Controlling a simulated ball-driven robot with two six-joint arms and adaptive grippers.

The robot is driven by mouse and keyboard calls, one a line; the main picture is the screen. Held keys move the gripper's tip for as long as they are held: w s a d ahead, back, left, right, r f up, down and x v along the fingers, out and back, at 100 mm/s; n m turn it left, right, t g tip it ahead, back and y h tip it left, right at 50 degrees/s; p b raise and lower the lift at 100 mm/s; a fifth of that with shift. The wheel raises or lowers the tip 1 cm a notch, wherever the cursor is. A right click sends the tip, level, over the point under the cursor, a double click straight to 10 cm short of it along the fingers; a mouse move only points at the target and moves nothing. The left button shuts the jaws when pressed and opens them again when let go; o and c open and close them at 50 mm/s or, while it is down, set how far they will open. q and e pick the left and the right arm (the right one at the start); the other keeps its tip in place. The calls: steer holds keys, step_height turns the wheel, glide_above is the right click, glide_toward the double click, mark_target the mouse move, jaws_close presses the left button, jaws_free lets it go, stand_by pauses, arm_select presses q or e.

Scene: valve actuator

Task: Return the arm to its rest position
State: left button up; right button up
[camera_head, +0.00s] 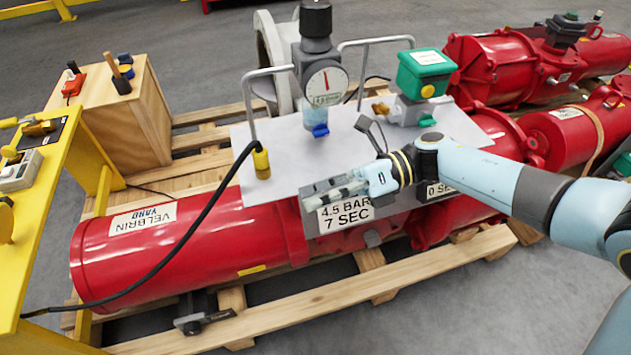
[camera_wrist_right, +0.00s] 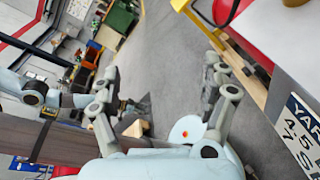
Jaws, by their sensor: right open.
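My right arm (camera_head: 490,178) reaches in from the right in the head view, across the front of the red valve actuator (camera_head: 180,245). My right gripper (camera_head: 318,196) is in front of the grey panel (camera_head: 290,180), just above the label reading 4.5 BAR 7 SEC (camera_head: 345,214). In the right wrist view the gripper (camera_wrist_right: 165,98) has its two fingers wide apart, open, with nothing between them. Whether the gripper touches the panel cannot be told.
The panel carries a pressure gauge (camera_head: 327,85), a green-topped box (camera_head: 424,72) and upright metal handles. A black hose (camera_head: 205,215) runs to the yellow frame (camera_head: 48,220) at left. A wooden pallet (camera_head: 290,318) lies underneath. Bare grey floor shows at the lower right.

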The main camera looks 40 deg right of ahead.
stand_by(0.5)
steer(key=s+d+f+m+t+h+b, duration=0.1)
steer(key=s+d+f+m+t+h, duration=0.2)
steer(key=f+m, duration=0.5)
steer(key=s+f+m+t+h+b, duration=0.1)
steer(key=s+f+m+h, duration=0.35)
steer(key=f+m, duration=0.35)
steer(key=s+d+f+m+t+h+b, duration=0.15)
steer(key=f+m+h, duration=0.25)
steer(key=f+m, duration=0.4)
steer(key=s+d+f+m+g+h, duration=0.1)
steer(key=s+f+m+g, duration=0.2)
steer(key=s, duration=0.5)
steer(key=s+d+f+m+g+h, duration=0.2)
steer(key=s+f+m, duration=0.3)
steer(key=s+m, duration=0.3)
steer(key=s+d+f+m+g+h, duration=0.1)
steer(key=s+f+m+g, duration=0.3)
steer(key=s, duration=0.5)
steer(key=shift+s+d+f+m+g+h+p, duration=0.25)
steer(key=shift+d+f+m+g+h+p, duration=0.15)
steer(key=shift+m, duration=0.3)
